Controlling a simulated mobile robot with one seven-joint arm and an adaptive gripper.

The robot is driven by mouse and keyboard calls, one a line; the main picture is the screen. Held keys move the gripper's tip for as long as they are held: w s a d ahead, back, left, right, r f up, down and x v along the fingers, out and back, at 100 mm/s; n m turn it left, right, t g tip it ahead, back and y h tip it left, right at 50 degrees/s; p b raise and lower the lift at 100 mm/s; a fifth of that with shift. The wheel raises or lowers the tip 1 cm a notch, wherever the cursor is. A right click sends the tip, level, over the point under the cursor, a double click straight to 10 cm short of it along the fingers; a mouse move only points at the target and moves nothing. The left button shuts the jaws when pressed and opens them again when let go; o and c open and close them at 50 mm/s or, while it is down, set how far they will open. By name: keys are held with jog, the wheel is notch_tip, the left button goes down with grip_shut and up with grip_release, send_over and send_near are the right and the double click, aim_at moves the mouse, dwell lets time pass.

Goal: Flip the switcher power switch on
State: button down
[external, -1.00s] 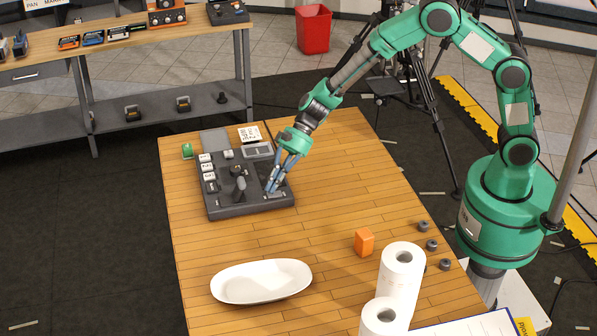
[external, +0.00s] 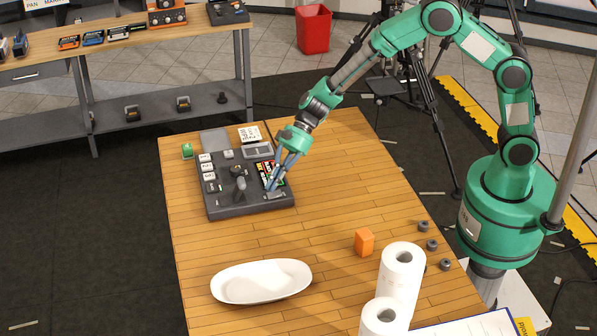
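The switcher (external: 222,208) is a dark grey console on the wooden table, with white buttons along its left side and an upright lever (external: 239,186) near its middle. A small screen (external: 264,173) on its right side is lit with coloured blocks. A light grey switch plate (external: 275,194) sits at its front right corner; the switch itself is too small to make out. My gripper (external: 270,188) points down with its fingertips at or just above that plate. Its fingers cover part of the screen. I cannot tell the finger gap.
A white oval dish (external: 262,281), an orange block (external: 364,242), paper rolls (external: 402,285) and several small dark knobs (external: 424,226) stand on the table. The table's middle is clear.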

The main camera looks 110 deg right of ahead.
aim_at(275, 192)
jog(key=shift+r, duration=0.35)
jog(key=shift+s+r+p, duration=0.2)
jog(key=shift+r+p, duration=0.4)
jog(key=shift+r, duration=0.65)
jog(key=shift+s+r+p, duration=0.15)
jog(key=shift+r+p, duration=0.45)
jog(key=shift+r, duration=0.6)
